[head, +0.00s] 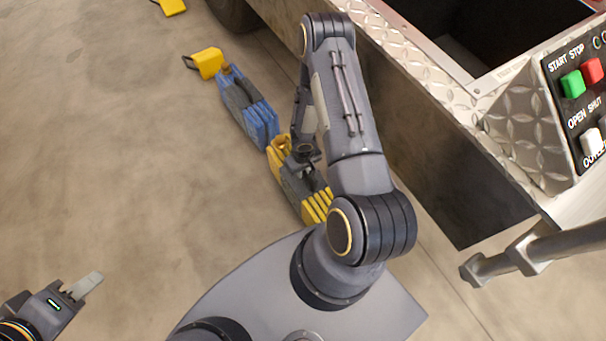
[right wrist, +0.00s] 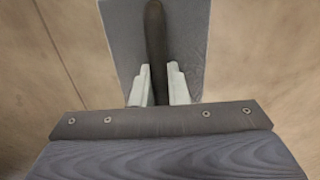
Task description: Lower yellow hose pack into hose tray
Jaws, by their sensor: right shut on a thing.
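The yellow hose pack (head: 316,206), with yellow hose folds and a grey cover, is beside the bumper, low at floor level. My right gripper (head: 306,168) is over it, partly hidden by my arm. In the right wrist view, the right gripper's pale fingers (right wrist: 158,88) are shut on the pack's dark handle (right wrist: 156,38), above its grey cover. I cannot tell whether the pack touches the floor. The hose tray seems to be the dark open recess with a metal rim (head: 482,86) in the bumper top. My left gripper (head: 85,285) is at lower left, away from everything; its opening is unclear.
A blue hose pack (head: 262,122) lies just beyond the yellow one. Yellow blocks (head: 207,63) (head: 172,6) stand farther off. The diamond-plate bumper (head: 420,75) and button panel (head: 582,90) are at right, with a pipe (head: 540,247) below. The left floor is clear.

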